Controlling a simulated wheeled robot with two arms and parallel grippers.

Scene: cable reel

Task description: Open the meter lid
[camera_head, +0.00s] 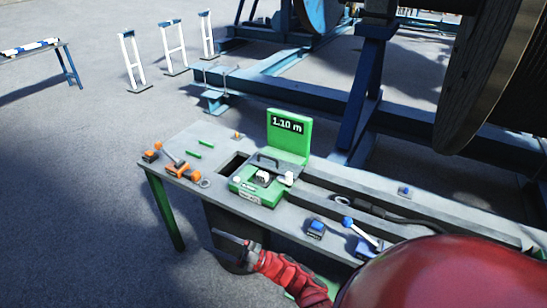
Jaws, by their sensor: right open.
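The green meter (248,188) sits on the grey workbench, with a grey top and a dark bar handle (268,159). A green upright panel (289,150) behind it reads 1.10 m. I cannot clearly tell whether the meter lid is shut. My right gripper (229,248), on a red arm coming in from the lower right, is open and looks empty. It is in front of the bench's near edge, below the meter in the picture, and apart from it. My left gripper is not in view.
The bench (205,140) carries an orange tool (179,170) at left, a blue block (316,228) and a blue-knobbed lever (360,231) at right. A dark rectangular opening (232,165) lies left of the meter. Large reels and a blue frame (365,85) stand behind.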

